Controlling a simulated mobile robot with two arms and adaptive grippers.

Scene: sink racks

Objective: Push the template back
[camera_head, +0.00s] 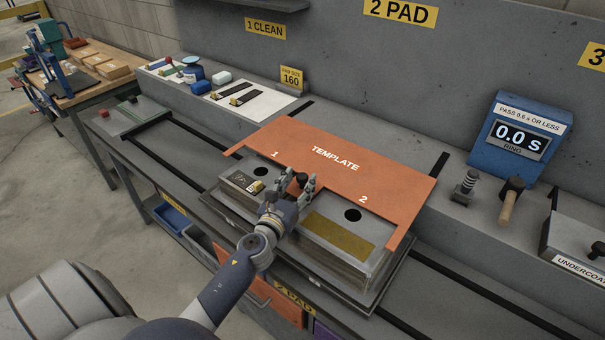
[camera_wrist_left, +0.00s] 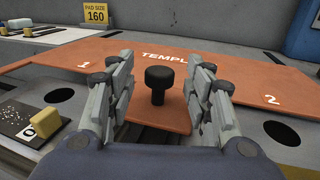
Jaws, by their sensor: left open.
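The orange template (camera_head: 343,165) lies over the back part of a grey block (camera_head: 346,262) on the bench, marked "1" at the left and "2" at the right. A black knob stands upright on a front tab of the template (camera_wrist_left: 215,77). My left gripper (camera_head: 302,182) is at this tab. In the left wrist view its two open fingers stand on either side of the knob (camera_wrist_left: 159,82), with a gap visible on both sides. The fingers partly cover the tab in the head view. My right gripper is not in view.
Two dark round holes show in the block, one by each number. Behind are a grey ledge, a blue timer (camera_head: 520,137) reading 0.0 s and a wooden-handled tool (camera_head: 510,202). Dark rails (camera_head: 190,130) run along the bench.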

